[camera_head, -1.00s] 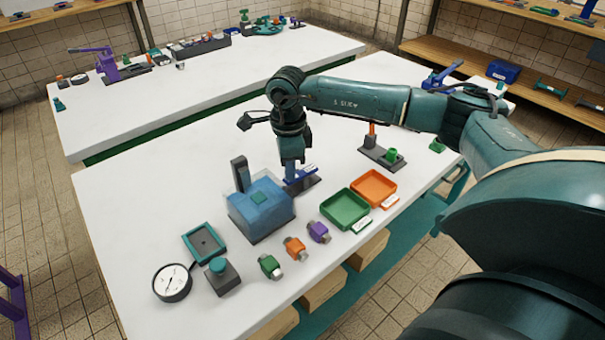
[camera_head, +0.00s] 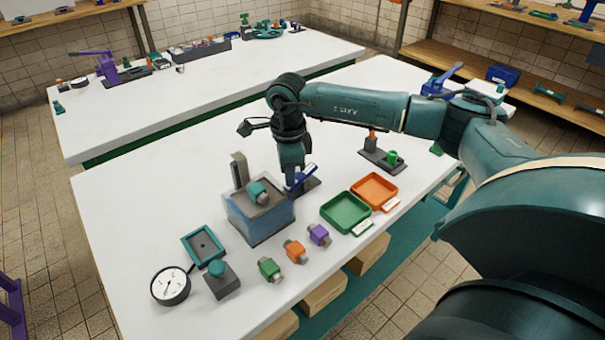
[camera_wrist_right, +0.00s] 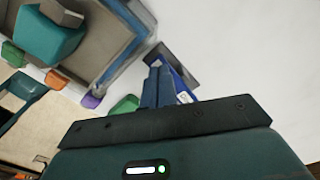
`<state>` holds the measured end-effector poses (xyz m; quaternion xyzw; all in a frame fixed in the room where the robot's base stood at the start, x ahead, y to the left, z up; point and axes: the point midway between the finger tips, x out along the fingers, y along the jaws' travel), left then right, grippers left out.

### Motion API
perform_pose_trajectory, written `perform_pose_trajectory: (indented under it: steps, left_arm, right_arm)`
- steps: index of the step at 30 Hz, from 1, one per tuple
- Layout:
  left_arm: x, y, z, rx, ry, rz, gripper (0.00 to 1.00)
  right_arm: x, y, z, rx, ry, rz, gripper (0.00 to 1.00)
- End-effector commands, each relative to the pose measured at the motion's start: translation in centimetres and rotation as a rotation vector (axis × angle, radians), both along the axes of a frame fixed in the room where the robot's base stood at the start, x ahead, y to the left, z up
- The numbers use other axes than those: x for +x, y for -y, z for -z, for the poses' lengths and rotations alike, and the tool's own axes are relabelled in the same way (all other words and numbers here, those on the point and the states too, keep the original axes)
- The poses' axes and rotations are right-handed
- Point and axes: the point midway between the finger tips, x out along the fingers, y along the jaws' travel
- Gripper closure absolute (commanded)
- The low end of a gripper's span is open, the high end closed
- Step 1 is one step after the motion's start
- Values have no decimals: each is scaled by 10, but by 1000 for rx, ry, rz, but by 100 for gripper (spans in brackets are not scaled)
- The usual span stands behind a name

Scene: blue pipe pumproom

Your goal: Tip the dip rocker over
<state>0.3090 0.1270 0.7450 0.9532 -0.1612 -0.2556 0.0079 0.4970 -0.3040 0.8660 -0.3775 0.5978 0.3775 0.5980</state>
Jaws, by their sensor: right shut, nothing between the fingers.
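The dip rocker is a blue paddle (camera_head: 302,178) on a dark base plate, beside the dip tank; its right end tilts up. The dip tank (camera_head: 262,222) is a grey-blue box with a grey post (camera_head: 239,170) at its back. A teal part with a grey end (camera_head: 259,191) sits at the tank's top, clear of any blue liquid. My right gripper (camera_head: 291,186) is shut and empty, pointing down at the rocker's left side and hiding part of it. In the wrist view my fingers (camera_wrist_right: 155,88) are right beside the blue paddle (camera_wrist_right: 182,84); contact is unclear. My left gripper is not in view.
Green (camera_head: 346,212) and orange (camera_head: 374,191) trays lie to the right. Green (camera_head: 269,268), orange (camera_head: 295,250) and purple (camera_head: 318,234) parts stand in front. A gauge (camera_head: 170,286), a button box (camera_head: 221,279) and a teal-framed tray (camera_head: 204,244) are at front left.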

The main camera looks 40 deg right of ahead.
Motion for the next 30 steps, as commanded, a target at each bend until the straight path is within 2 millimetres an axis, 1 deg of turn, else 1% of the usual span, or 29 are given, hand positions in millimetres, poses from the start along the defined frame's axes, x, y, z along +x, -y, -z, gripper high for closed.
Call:
perform_pose_trajectory:
  steps: [6,24,27,30]
  left_arm:
    - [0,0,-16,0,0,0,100]
    - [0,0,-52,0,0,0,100]
    - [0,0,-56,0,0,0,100]
    - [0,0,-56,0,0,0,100]
  right_arm:
    - [-1,1,-21,-2,-2,2,100]
    - [0,1,-76,0,1,1,100]
    - [0,0,-83,0,1,1,100]
    - [0,0,-84,0,0,1,100]
